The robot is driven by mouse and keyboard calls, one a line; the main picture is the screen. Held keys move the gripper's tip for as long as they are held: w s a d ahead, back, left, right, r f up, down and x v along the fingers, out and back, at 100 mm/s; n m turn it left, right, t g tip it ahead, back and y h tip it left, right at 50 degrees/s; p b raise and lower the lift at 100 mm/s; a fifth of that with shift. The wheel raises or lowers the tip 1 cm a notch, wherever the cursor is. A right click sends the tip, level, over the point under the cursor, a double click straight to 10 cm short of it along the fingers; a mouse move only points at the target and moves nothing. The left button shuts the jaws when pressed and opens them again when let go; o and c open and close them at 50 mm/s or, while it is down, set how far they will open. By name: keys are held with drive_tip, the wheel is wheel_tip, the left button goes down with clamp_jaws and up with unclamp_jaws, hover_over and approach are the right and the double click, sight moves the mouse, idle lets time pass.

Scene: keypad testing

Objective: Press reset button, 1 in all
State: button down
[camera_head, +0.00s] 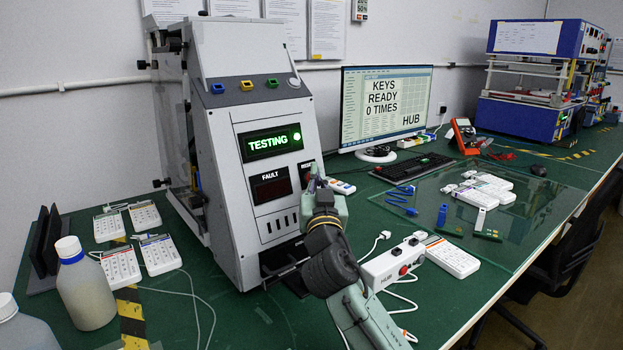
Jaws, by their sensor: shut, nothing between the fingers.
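A grey test machine (229,160) stands on the green bench. Its green display (270,142) reads TESTING. Below it, a dark panel (270,186) is labelled FAULT. To the right of that is another small dark panel (305,170) with a partly covered label that seems to begin with RES. My gripper (315,174) is shut and empty, with its tips in front of this panel's right side. It hides part of the panel, and I cannot tell whether the tips touch it.
A monitor (385,104) reads KEYS READY 0 TIMES. A white hub box (385,268) with red buttons and a keypad (452,259) lie to the right of my arm. White keypads and a bottle (85,290) stand at left.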

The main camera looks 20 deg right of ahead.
drive_tip(key=shift+s+d+r, duration=0.15)
drive_tip(key=shift+s+d, duration=0.15)
drive_tip(key=shift+s, duration=0.35)
drive_tip(key=s, duration=0.1)
drive_tip(key=s+d+r, duration=0.1)
drive_tip(key=s, duration=0.1)
drive_tip(key=s+d, duration=0.1)
drive_tip(key=shift+s+r, duration=0.15)
drive_tip(key=shift+s, duration=0.1)
idle(0.7)
